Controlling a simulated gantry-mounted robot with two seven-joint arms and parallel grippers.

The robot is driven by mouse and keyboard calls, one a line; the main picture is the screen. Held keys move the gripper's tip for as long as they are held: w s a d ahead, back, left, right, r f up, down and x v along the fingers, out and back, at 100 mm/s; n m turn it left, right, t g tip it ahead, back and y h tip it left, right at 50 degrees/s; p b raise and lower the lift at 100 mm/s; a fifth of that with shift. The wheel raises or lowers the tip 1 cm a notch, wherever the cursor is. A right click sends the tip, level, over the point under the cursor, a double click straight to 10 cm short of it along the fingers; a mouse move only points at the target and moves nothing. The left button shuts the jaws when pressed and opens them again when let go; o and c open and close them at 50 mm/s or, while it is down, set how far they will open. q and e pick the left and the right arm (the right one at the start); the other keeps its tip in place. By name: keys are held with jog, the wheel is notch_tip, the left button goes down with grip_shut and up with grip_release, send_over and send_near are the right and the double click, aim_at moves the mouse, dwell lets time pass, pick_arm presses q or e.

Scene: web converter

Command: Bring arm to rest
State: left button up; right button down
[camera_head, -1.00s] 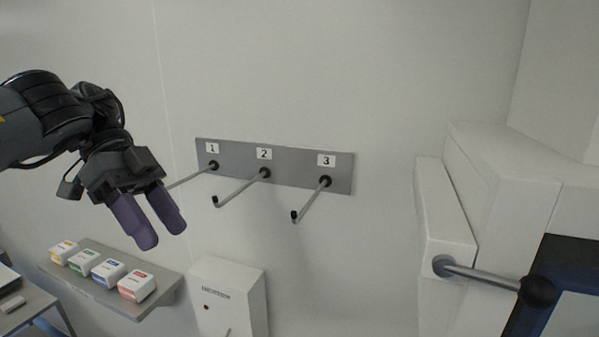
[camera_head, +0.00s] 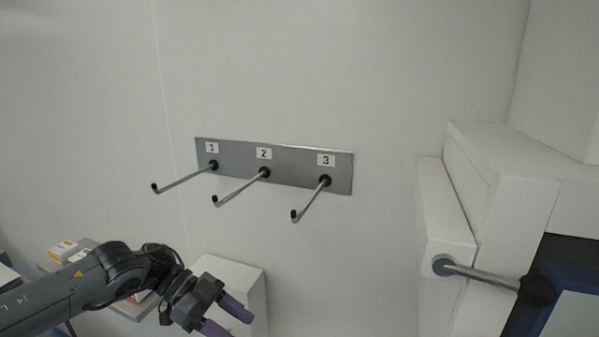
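My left gripper (camera_head: 227,318) comes in from the lower left, with purple fingertips spread apart and nothing seen between them. It is low in the view, in front of the white wall box (camera_head: 243,283) and below the hook rail. Its lower finger is partly cut off by the bottom edge. My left arm (camera_head: 110,277) stretches in from the left edge. My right gripper is not in view.
A grey rail (camera_head: 340,172) with three empty hooks numbered 1 to 3 juts from the wall. A shelf (camera_head: 131,310) with small boxes is partly hidden behind my arm. A white machine with a handle (camera_head: 490,278) stands at right.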

pick_arm(q)
jog(key=s+d+f+n+t+h, duration=0.2)
jog(key=s+d+f+t, duration=0.2)
jog(key=d+f, duration=0.5)
jog(key=s+d+f+n+t+h, duration=0.1)
jog(key=s+d+f+t+h, duration=0.1)
jog(key=s+d+f+t, duration=0.65)
jog(key=s+a+f+n+y, duration=0.25)
jog(key=a+n+y, duration=0.2)
jog(key=a, duration=0.25)
jog(key=s+a+f+n+y, duration=0.1)
jog(key=a+f+n+y, duration=0.2)
jog(key=a+y, duration=0.35)
jog(key=s+a+f+n+y, duration=0.1)
jog(key=a+f+n+y, duration=0.2)
jog(key=a, duration=0.6)
jog(key=s+a+f+n+g+y, duration=0.2)
jog(key=s+a+g+y, duration=0.25)
jog(key=s+a, duration=0.9)
jog(key=d+f+n+g+h, duration=0.1)
jog(key=d+n+h, duration=0.2)
jog(key=d, duration=0.6)
jog(key=shift+s, duration=0.4)
jog(key=shift+d+n, duration=0.1)
jog(key=shift+n, duration=0.15)
